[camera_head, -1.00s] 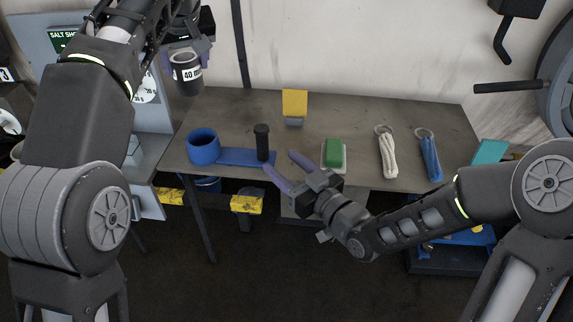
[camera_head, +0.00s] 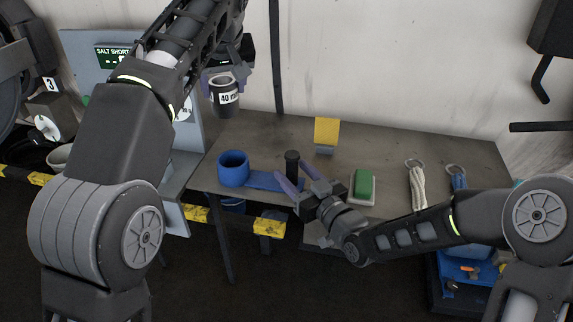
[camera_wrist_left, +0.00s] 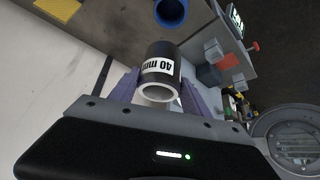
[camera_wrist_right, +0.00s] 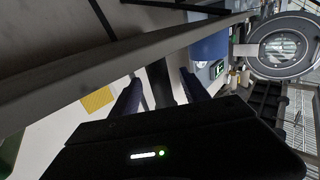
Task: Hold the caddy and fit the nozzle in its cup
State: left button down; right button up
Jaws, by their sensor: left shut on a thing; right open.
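The nozzle, a dark cylinder with a white "40 mm" label (camera_head: 225,99), is held by my left gripper (camera_wrist_left: 160,88), which is shut on it. It hangs in the air above and slightly left of the caddy's cup. The caddy lies on the table: a blue round cup (camera_head: 233,170), a flat blue base (camera_head: 264,181) and an upright black handle (camera_head: 292,160). The cup also shows beyond the nozzle in the left wrist view (camera_wrist_left: 171,12). My right gripper (camera_head: 292,174) is open, its purple fingers either side of the handle's lower part. In the right wrist view the dark handle (camera_wrist_right: 159,83) stands between the fingers.
The grey table (camera_head: 390,151) also bears a yellow block (camera_head: 326,132), a green-topped pad (camera_head: 364,185), a white cord bundle (camera_head: 417,188) and a blue one (camera_head: 458,182) partly hidden by my right arm. A salt panel stands left of the table.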

jog(key=shift+x, duration=2.15)
grip_shut()
